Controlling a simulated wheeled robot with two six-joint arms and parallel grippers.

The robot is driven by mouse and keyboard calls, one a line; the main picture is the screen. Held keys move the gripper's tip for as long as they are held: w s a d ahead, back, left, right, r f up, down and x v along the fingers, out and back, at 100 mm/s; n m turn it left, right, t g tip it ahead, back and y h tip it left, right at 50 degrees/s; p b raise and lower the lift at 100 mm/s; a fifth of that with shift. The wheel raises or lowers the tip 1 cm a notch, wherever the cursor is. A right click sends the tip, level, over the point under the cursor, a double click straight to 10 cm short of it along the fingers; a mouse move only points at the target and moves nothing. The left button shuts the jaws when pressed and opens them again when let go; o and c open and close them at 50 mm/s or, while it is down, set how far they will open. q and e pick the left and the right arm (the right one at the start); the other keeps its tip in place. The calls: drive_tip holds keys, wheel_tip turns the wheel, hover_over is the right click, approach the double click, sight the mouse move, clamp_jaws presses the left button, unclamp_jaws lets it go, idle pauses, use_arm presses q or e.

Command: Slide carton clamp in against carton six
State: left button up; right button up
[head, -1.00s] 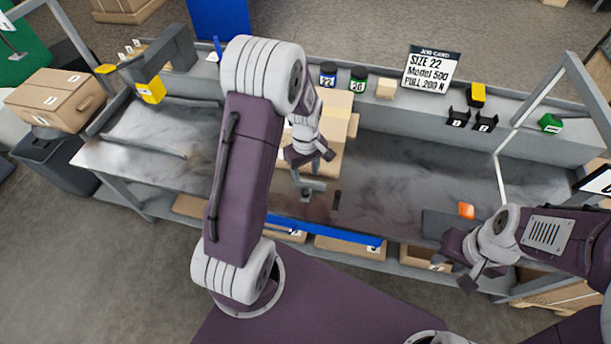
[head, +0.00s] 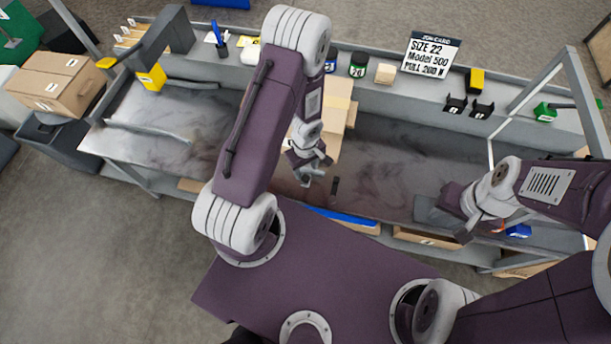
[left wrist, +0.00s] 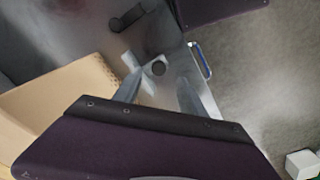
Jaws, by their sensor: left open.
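A tan carton (head: 335,92) stands on the grey bench, partly hidden behind my left arm; I can read no number on it. My left gripper (head: 312,172) is open at the carton's near side. Below it is a grey metal piece with a cross-shaped handle and dark round knob (left wrist: 158,68), which seems to be the clamp. In the left wrist view my two fingers (left wrist: 158,95) are apart, with the cross handle between and beyond their tips; I see no grip on it. The carton (left wrist: 60,95) is at left there. My right gripper (head: 468,222) is over the bench's right front.
A short black bar (head: 335,187) stands near the bench's front edge. The back ledge holds jars (head: 358,65), a job card (head: 431,54) and black holders (head: 469,106). A box (head: 62,82) is at far left. The bench between carton and right arm is clear.

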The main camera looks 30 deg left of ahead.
sight(306, 178)
use_arm(q)
drive_tip(key=f+b, duration=0.1)
drive_tip(key=f, duration=0.1)
drive_tip(key=f+b, duration=0.1)
drive_tip(key=f, duration=0.1)
drive_tip(key=f+b, duration=0.1)
drive_tip(key=f, duration=0.1)
drive_tip(key=shift+w+a+b, duration=0.15)
drive_tip(key=shift+w+b, duration=0.1)
drive_tip(key=shift+b, duration=0.15)
drive_tip(key=shift+s+f+b, duration=0.1)
drive_tip(key=shift+f+b, duration=0.05)
drive_tip(key=shift+b, duration=0.15)
use_arm(e)
wheel_tip(306, 178, down, 6)
drive_tip(key=shift+w, duration=0.2)
drive_tip(key=shift+a+f, duration=0.1)
use_arm(q)
clamp_jaws()
